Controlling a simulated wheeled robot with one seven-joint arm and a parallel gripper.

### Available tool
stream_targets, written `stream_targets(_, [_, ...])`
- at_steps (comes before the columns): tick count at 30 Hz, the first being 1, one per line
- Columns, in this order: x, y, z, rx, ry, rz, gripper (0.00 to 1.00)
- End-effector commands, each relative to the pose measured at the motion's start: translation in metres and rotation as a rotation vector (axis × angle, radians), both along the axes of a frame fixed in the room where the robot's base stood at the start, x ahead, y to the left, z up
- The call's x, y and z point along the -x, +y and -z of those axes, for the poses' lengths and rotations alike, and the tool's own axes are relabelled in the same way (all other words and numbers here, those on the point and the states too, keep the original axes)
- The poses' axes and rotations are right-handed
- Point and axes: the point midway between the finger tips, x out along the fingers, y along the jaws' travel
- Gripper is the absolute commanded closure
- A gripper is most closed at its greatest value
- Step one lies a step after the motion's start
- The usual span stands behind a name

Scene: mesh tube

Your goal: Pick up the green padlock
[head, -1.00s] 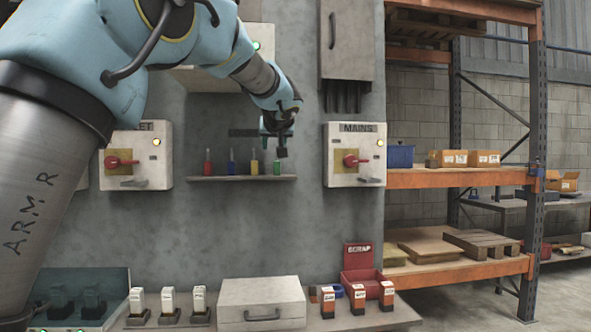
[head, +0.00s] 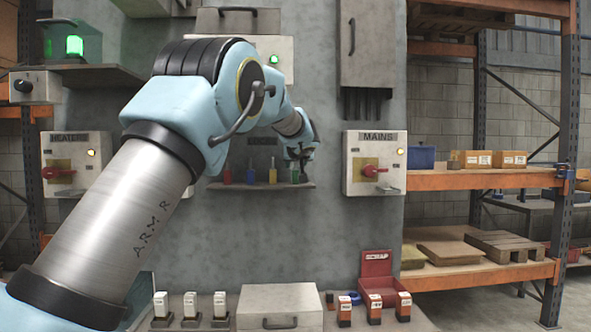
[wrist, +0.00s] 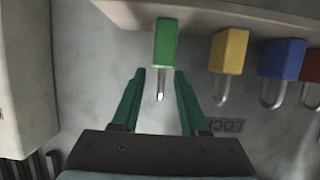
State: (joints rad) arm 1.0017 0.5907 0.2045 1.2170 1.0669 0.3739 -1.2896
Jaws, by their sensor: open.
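The green padlock (head: 295,175) stands on a narrow wall shelf, at the right end of a row of padlocks. In the wrist view, where the shelf is at the top, the green padlock (wrist: 166,43) has its silver shackle pointing down toward my gripper. My gripper (wrist: 159,73) is open, with one green finger on each side of the shackle. The fingertips are near the bottom of the padlock's body, with gaps on both sides; I cannot tell the exact depth. In the head view my gripper (head: 302,160) is at the green padlock and partly covers it.
Yellow (wrist: 229,50), blue (wrist: 281,59) and red (head: 227,173) padlocks stand on the shelf (head: 262,186) beside the green one. The yellow is nearest my gripper. The MAINS switch box (head: 375,163) is just right of the shelf. Boxes and a red bin (head: 377,265) are below.

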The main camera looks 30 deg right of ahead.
Motion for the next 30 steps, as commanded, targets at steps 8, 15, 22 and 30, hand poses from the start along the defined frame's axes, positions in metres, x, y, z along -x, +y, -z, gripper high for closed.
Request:
stream_targets(8, [-0.0029, -0.0010, 0.0020, 0.000, 0.000, 0.000, 0.56])
stream_targets(15, [-0.0028, -0.0008, 0.0018, 0.000, 0.000, -0.001, 0.83])
stream_targets(22, [-0.0027, -0.0008, 0.0017, 0.000, 0.000, -0.001, 1.00])
stream_targets(30, [-0.0027, -0.0008, 0.0014, 0.000, 0.000, -0.001, 1.00])
